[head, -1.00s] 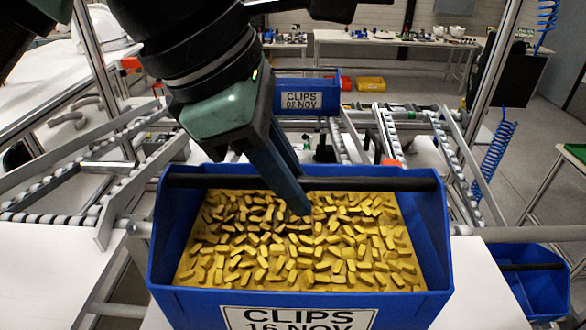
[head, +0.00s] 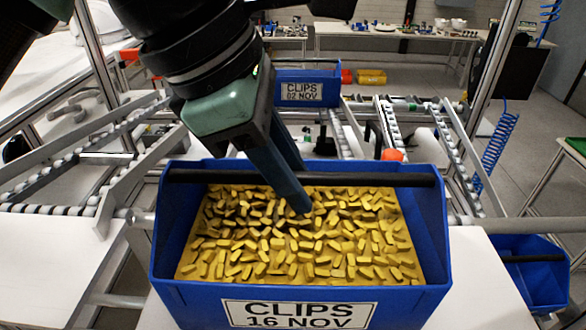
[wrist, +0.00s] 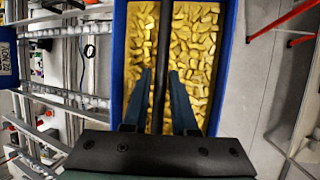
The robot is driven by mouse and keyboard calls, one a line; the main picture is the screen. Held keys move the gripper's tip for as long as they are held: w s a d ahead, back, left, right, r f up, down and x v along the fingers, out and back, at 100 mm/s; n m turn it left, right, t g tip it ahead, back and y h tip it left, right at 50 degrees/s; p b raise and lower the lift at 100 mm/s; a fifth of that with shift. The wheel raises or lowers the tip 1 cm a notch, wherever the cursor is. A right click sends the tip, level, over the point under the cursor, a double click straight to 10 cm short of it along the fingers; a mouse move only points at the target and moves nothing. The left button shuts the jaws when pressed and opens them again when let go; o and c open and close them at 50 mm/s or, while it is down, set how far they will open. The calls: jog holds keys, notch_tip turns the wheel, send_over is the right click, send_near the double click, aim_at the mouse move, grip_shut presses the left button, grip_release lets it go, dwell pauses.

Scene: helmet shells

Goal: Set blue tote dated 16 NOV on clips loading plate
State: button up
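The blue tote (head: 437,245) labelled CLIPS 16 NOV (head: 298,314) is full of yellow clips and has a black bar across its top. It also shows in the wrist view (wrist: 119,45), upright. My gripper (head: 290,195) has one finger on each side of the bar, with the tips above the clips; the wrist view shows the bar between the fingers (wrist: 160,75). I cannot tell which surface is the clips loading plate.
Another blue tote, CLIPS 02 NOV (head: 303,92), sits behind on the roller rack (head: 392,135). White surfaces lie at left (head: 50,262) and right (head: 470,290). A smaller blue bin (head: 535,272) is low at right. Metal rails and posts flank the tote.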

jog(key=o, duration=0.3)
jog(key=shift+o, duration=0.2)
